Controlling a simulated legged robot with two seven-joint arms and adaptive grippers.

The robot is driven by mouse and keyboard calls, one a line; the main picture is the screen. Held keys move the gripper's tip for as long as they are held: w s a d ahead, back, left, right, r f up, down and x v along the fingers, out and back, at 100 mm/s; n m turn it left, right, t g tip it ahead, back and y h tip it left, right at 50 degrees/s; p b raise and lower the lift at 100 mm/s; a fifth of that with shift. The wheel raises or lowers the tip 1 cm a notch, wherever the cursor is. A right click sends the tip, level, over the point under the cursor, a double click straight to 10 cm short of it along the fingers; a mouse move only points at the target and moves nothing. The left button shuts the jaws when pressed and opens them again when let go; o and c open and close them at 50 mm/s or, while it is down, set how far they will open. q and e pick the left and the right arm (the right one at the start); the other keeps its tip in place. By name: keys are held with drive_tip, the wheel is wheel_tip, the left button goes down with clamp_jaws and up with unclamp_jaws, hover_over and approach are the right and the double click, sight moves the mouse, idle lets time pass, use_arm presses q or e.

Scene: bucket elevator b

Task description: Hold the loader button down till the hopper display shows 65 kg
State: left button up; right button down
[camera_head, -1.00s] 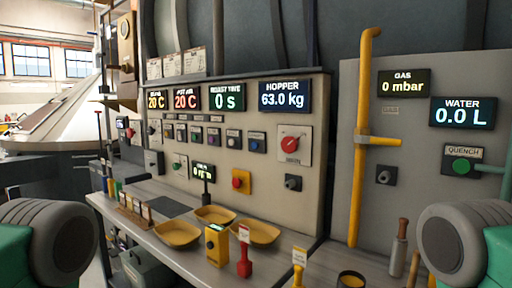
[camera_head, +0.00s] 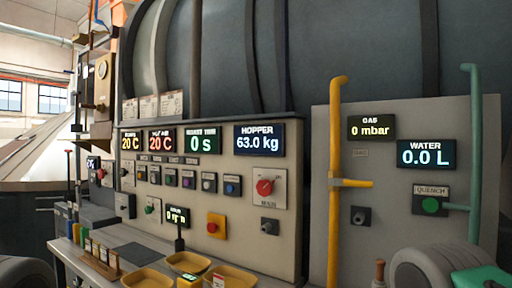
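The hopper display (camera_head: 259,140) on the control panel reads 63.0 kg. Below the displays is a row of small buttons, among them a blue one (camera_head: 232,185) and a grey one (camera_head: 209,182). Their labels are too small to read, so I cannot tell which is the loader button. A red knob on a yellow plate (camera_head: 216,226) sits lower on the panel. A red rotary switch (camera_head: 266,187) is at its right. Parts of my arms show at the lower corners, but neither gripper is in view. Nothing of mine visibly touches the panel.
Yellow pans (camera_head: 188,262) and a small stand display (camera_head: 177,216) are on the bench before the panel. At right are a yellow pipe (camera_head: 336,200), the gas display (camera_head: 371,127), the water display (camera_head: 426,153) at 0.0 L and a green quench button (camera_head: 431,205).

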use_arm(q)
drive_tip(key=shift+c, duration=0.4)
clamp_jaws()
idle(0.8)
